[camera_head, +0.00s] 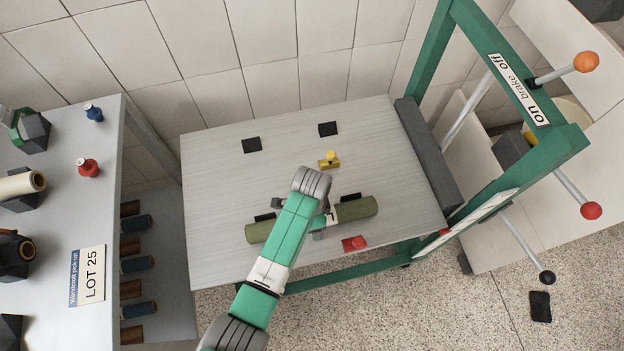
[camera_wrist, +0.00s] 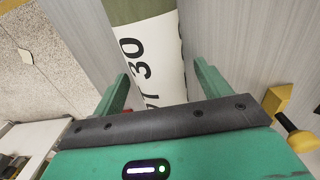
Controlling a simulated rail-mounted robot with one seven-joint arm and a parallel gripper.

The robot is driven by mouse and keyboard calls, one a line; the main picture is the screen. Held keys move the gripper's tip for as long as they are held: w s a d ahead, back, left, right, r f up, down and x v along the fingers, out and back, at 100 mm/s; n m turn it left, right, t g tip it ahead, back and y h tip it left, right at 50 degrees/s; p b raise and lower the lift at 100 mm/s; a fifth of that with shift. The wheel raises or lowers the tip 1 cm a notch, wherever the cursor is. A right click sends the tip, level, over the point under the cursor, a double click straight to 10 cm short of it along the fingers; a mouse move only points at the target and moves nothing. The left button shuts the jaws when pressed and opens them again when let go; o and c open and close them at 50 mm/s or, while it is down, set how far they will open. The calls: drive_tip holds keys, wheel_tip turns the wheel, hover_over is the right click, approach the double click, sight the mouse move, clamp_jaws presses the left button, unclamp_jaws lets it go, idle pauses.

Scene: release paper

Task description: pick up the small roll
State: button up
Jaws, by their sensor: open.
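An olive-green roll (camera_head: 358,209) with a white label band lies across the near part of the grey table, partly hidden by my arm. In the wrist view the roll (camera_wrist: 155,45) runs between my fingers, its label showing black figures that end in "30". My gripper (camera_wrist: 163,85) is open, with one green finger on each side of the label band. No grip on the roll shows. I cannot tell how far the fingertips reach down beside it. In the head view my gripper is largely hidden by my arm.
A yellow-handled piece (camera_head: 329,161) sits behind the roll and a red one (camera_head: 354,243) in front. Black blocks (camera_head: 328,129) lie at the table's back. A green frame (camera_head: 555,150) with ball-ended levers stands right. A side bench (camera_head: 60,215) at left holds other rolls.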

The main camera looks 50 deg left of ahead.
drive_tip(key=shift+f, duration=0.25)
drive_tip(key=shift+r, duration=0.1)
drive_tip(key=c, duration=1.5)
drive_tip(key=shift+o, duration=0.2)
wheel_tip(320, 180, up, 10)
drive_tip(key=p, duration=0.3)
drive_tip(key=shift+w, duration=0.1)
